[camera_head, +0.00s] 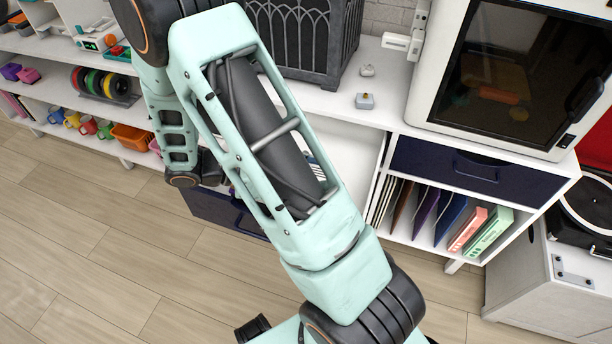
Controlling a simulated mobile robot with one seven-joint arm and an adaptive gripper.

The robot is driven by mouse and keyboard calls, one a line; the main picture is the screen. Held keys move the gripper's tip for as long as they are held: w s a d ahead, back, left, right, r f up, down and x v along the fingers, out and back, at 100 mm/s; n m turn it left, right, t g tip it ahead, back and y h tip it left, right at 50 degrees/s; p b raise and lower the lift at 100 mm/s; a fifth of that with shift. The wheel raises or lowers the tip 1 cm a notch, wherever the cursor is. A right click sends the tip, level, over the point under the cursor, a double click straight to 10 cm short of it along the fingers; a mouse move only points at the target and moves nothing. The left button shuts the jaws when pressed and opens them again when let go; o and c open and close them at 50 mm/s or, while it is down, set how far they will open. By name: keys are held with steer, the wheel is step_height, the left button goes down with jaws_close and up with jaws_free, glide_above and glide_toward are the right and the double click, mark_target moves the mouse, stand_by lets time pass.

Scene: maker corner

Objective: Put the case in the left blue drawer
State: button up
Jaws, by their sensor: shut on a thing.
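Two dark blue drawers are in the white cabinet. The left blue drawer (221,212) has its front standing out over the floor, so it looks pulled open; my arm covers much of it. The right blue drawer (475,170) is shut, with its handle on the front. My mint-green arm crosses the middle of the view. My gripper cannot be made out; it is hidden behind the arm links. I cannot pick out the case with certainty, and whatever my gripper has is hidden too.
A black latticed box (305,40) and a white 3D-printer-like enclosure (510,75) stand there. Folders (452,219) fill the shelf below the right drawer. The wooden floor (100,230) at left is clear.

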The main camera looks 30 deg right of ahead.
steer(key=w+d+f, duration=0.2)
steer(key=d+f, duration=0.1)
steer(key=w+d+f+b, duration=0.1)
steer(key=w+d+f, duration=0.1)
steer(key=d+f, duration=0.1)
steer(key=w+d+f+b, duration=0.1)
steer(key=w+d+f, duration=0.1)
steer(key=d, duration=0.3)
steer(key=shift+w+d+f, duration=0.1)
steer(key=shift+w+f, duration=0.05)
steer(key=shift+f, duration=0.35)
steer(key=shift+w+d+f+b, duration=0.15)
steer(key=shift+d+f+b, duration=0.15)
steer(key=shift+f+b, duration=0.1)
steer(key=shift+w+f+b, duration=0.1)
steer(key=shift+f+b, duration=0.2)
steer(key=shift+f, duration=1.3)
steer(key=shift+f, duration=0.2)
steer(key=o, duration=1.2)
steer(key=shift+r, duration=0.2)
